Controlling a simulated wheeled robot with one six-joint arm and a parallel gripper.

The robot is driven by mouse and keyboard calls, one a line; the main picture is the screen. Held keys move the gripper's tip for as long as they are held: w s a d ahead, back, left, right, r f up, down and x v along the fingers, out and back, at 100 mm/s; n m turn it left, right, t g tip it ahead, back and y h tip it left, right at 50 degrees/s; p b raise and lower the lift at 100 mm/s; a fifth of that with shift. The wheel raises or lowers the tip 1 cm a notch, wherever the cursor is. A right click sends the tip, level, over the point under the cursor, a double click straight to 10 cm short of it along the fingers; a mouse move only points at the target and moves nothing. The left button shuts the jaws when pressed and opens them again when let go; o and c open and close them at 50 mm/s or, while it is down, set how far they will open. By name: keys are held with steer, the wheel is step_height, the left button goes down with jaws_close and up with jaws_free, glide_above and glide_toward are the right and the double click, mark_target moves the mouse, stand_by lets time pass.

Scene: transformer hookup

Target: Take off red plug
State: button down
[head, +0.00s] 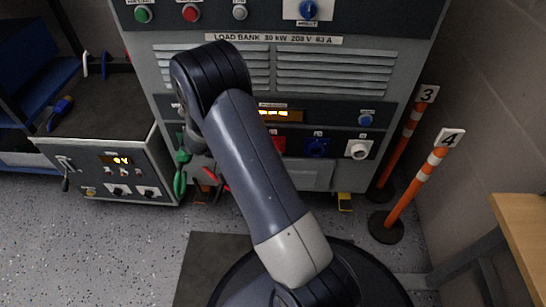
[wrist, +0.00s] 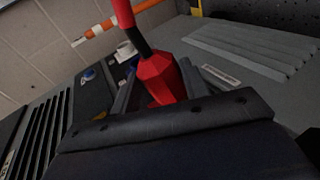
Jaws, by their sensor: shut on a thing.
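The red plug (wrist: 162,76) is between the two grey fingers of my gripper (wrist: 157,88) in the wrist view. The gripper is shut on it. A black sleeve and a red cable (wrist: 123,14) run up from the plug. The plug's lower end is hidden by the gripper body, so I cannot tell whether it sits in a socket. In the head view my arm covers the gripper and most of the plug area. A red socket (head: 278,143) shows on the load bank panel, just right of my arm.
The grey load bank (head: 340,70) fills the back. A blue socket (head: 316,147) and a white one (head: 358,149) are on its panel. Green cable (head: 181,175) hangs left of my arm. Orange posts (head: 412,195) stand at right, beside a wooden table (head: 525,225). A metered box (head: 112,170) stands left.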

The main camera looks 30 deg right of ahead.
steer(key=shift+s+a+f, duration=0.35)
steer(key=shift+s+a, duration=0.2)
steer(key=shift+s, duration=0.1)
steer(key=shift+s+a+f, duration=0.35)
steer(key=shift+s+a, duration=0.15)
steer(key=shift+s, duration=0.15)
steer(key=shift+r, duration=0.2)
steer(key=shift+s+a+r, duration=0.1)
steer(key=shift+s+a, duration=0.55)
steer(key=shift+s, duration=0.35)
steer(key=shift+s+a, duration=0.6)
steer(key=shift+s, duration=0.4)
